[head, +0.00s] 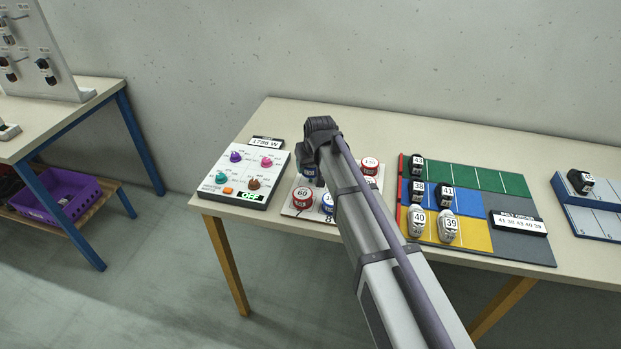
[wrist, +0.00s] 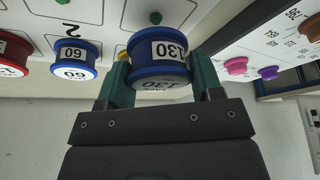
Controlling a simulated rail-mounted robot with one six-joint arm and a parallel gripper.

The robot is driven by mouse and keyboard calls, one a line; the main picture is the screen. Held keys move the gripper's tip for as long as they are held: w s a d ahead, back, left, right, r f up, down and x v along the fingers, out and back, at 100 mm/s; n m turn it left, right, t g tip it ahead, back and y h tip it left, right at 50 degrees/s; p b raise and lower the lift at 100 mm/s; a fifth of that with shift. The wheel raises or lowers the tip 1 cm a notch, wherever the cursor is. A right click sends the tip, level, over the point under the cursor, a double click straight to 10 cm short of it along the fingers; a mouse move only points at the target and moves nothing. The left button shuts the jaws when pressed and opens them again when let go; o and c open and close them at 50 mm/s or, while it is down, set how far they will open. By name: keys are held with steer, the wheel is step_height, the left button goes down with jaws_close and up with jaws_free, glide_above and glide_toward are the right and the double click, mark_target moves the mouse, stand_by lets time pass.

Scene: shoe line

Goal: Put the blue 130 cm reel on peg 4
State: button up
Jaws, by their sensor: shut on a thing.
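My gripper (wrist: 162,85) has its two green fingers shut on the blue reel (wrist: 160,66), whose label reads 130 in the wrist view. The reel is in front of the white peg board (wrist: 107,38); whether it touches the board I cannot tell. A bare green peg (wrist: 155,17) shows just beyond it. The board carries an upside-down 2 above a blue reel marked 60 (wrist: 75,60). In the head view the board (head: 290,211) is partly hidden by my arm, and a bit of blue (head: 309,172) shows by my gripper. No number 4 is readable.
A red 60 reel (head: 302,196) and a red 150 reel (head: 370,166) are on the board. The knob panel (head: 246,193) stands close at its left. The coloured shoe mat (head: 487,179) lies to the right. A red reel (wrist: 12,54) is at the wrist view's left edge.

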mark_target(311, 180)
steer(key=shift+f+b, duration=1.2)
steer(key=shift+f, duration=0.7)
steer(key=o, duration=0.9)
steer(key=shift+o, duration=0.2)
steer(key=shift+r, duration=0.1)
steer(key=shift+r+p, duration=0.35)
steer(key=shift+p, duration=0.1)
steer(key=p+v, duration=1.1)
steer(key=v, duration=0.1)
steer(key=shift+r, duration=0.1)
